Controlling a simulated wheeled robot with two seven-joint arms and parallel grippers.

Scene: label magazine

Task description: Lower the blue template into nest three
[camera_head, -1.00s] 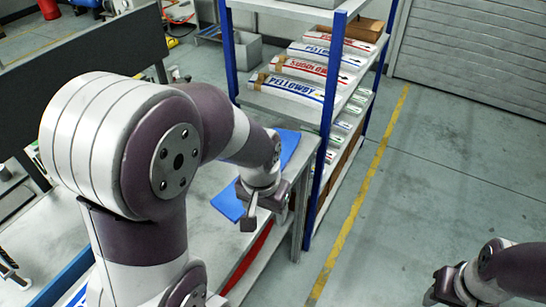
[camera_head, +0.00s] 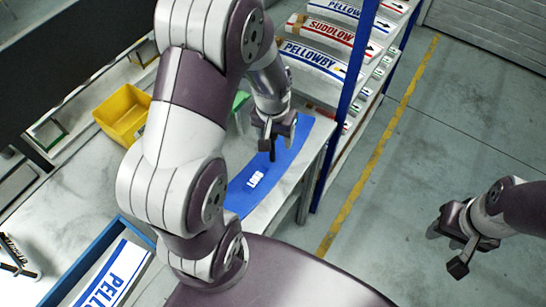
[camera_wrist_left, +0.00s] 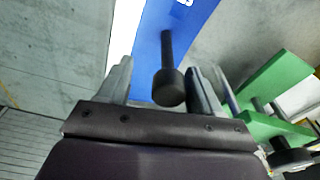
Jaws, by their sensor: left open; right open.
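The blue template (camera_head: 240,200) is a long, slightly curved blue piece with white lettering, lying along the right side of the worktable. In the left wrist view the blue template (camera_wrist_left: 180,42) runs away from my fingers. A black knob on a stem (camera_wrist_left: 167,88) stands between them, with no finger visibly closed on it. My left gripper (camera_head: 269,148) is open over the far part of the template and hides some of it. My right gripper (camera_head: 450,252) is open and empty, out over the floor at the right. I cannot make out which place is nest three.
A green piece (camera_wrist_left: 275,95) stands beside the template in the left wrist view. A yellow bin (camera_head: 122,114) and a blue-rimmed tray (camera_head: 62,288) with a printed label are on the table. A blue-posted rack (camera_head: 345,110) holds labelled packs behind it. The floor at right is clear.

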